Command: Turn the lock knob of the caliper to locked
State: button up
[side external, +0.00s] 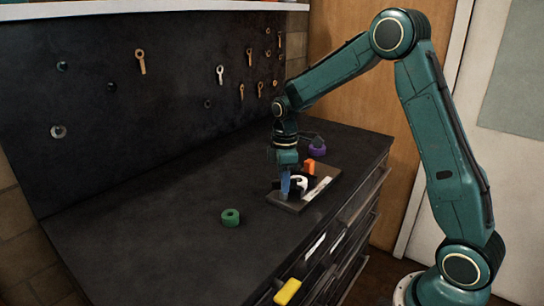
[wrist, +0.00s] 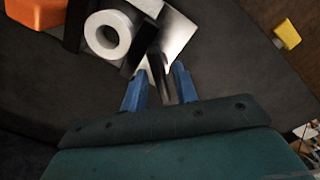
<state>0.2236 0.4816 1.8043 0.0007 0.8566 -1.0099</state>
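The caliper shows as a white ring (wrist: 108,35) with a silver plate (wrist: 177,35) and dark parts. In the side view its silver strip (side external: 317,188) lies on a dark board (side external: 291,206) on the bench. My gripper (side external: 285,192) points down at the board's left part, close to the white ring. In the wrist view its blue fingers (wrist: 160,82) are apart, with a narrow dark and grey bar (wrist: 158,76) between them. Gaps seem to show on both sides of the bar. I cannot tell whether this bar is the lock knob, or which way the knob is turned.
An orange block (side external: 310,167) stands at the board's back edge. A purple roll (side external: 317,147) lies behind it, and a green roll (side external: 230,217) sits on the open bench to the left. A yellow object (side external: 287,291) is at the bench's front edge. A dark tool wall (side external: 150,110) rises behind.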

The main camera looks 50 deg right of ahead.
grip_shut()
jog(key=shift+m, duration=0.4)
jog(key=m, duration=0.3)
jog(key=shift+m, duration=0.3)
jog(key=m, duration=1.3)
jog(key=shift+m, duration=0.3)
